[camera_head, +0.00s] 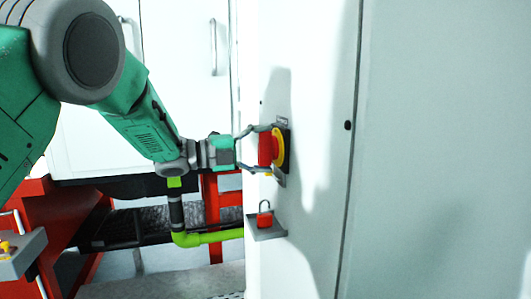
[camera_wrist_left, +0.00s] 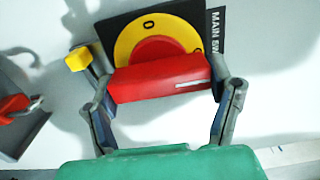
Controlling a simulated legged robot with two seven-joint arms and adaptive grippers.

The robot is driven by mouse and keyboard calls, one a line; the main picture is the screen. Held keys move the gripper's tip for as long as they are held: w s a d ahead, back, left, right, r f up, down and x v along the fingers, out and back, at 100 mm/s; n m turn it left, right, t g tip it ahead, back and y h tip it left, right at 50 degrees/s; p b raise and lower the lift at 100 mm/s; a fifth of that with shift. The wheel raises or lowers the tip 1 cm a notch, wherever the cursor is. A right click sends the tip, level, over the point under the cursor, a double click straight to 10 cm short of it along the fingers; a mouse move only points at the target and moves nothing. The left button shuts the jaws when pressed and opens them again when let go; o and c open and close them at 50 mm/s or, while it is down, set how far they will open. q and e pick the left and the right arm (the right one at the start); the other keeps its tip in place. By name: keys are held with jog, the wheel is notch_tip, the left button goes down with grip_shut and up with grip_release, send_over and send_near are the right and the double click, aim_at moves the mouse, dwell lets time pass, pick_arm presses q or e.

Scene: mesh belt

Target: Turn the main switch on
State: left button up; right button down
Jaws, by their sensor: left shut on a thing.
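The main switch has a red handle (camera_head: 266,149) on a yellow disc (camera_head: 280,148) with a dark backing plate, mounted on the white cabinet face. My left gripper (camera_head: 265,151) reaches it from the left, with one finger above and one below the handle. In the left wrist view the red handle (camera_wrist_left: 160,80) lies between the two fingers of my left gripper (camera_wrist_left: 160,88), which is shut on it. A white line marks the handle's right end there. The yellow disc (camera_wrist_left: 129,38) shows an "O", and the black label (camera_wrist_left: 216,30) reads "MAIN SW", cut off. My right gripper is out of view.
A red padlock (camera_head: 265,216) rests on a small grey shelf (camera_head: 268,234) below the switch. White cabinet panels (camera_head: 430,150) fill the right. A yellow-green pipe (camera_head: 205,237) and red frame parts (camera_head: 215,215) stand at lower left.

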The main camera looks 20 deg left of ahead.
pick_arm(q)
jog(key=shift+s+f, duration=0.1)
jog(key=shift+f, duration=0.3)
jog(key=o, duration=1.1)
jog(key=shift+r, duration=0.15)
jog(key=shift+a, duration=0.1)
jog(key=v, duration=1.2)
